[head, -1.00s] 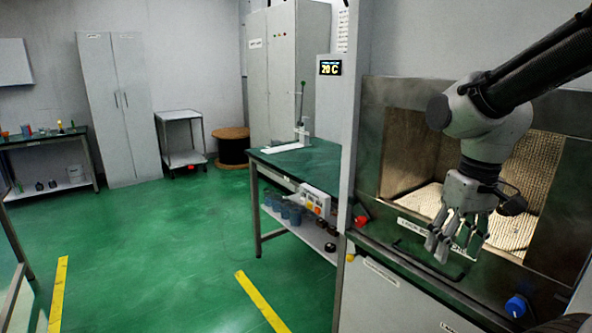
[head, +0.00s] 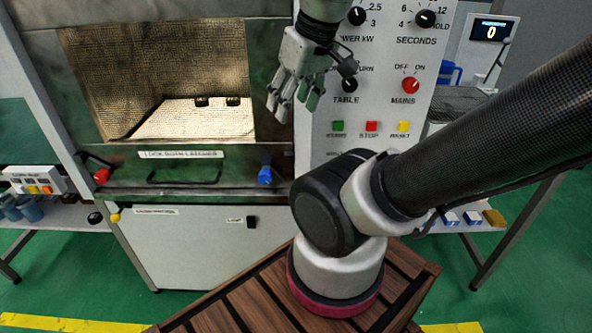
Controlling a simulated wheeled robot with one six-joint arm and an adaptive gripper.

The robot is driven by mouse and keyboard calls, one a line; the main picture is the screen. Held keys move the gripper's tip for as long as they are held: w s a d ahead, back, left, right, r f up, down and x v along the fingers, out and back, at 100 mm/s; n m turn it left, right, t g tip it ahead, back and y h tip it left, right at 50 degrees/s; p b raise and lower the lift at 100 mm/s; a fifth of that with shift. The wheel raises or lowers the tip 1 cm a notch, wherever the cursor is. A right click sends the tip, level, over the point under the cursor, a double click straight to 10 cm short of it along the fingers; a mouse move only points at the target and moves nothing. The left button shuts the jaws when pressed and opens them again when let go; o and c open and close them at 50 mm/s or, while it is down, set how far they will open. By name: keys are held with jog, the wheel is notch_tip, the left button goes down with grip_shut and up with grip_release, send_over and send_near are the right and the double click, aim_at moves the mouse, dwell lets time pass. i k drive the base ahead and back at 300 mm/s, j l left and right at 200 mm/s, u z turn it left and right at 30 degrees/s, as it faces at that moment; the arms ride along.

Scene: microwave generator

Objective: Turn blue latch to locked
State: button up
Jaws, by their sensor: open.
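The blue latch (head: 265,176) is a small blue knob on the right of the steel front strip, below the microwave's chamber opening. A label about both latches (head: 181,154) is on the strip. A red latch (head: 102,175) sits at the strip's left end. My gripper (head: 292,103) hangs above and slightly right of the blue latch, fingers pointing down, spread and empty. It is apart from the latch, in front of the chamber's right frame. Which way the blue latch is turned is too small to tell.
A black handle (head: 183,178) lies between the latches. The control panel (head: 372,100) with knobs and coloured buttons stands at right, partly behind my arm. A side table with a button box (head: 35,180) is at left.

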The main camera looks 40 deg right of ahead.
aim_at(269, 176)
jog(key=z, duration=0.55)
jog(key=k+j+u, duration=0.35)
jog(key=k+j, duration=0.45)
jog(key=k, duration=0.15)
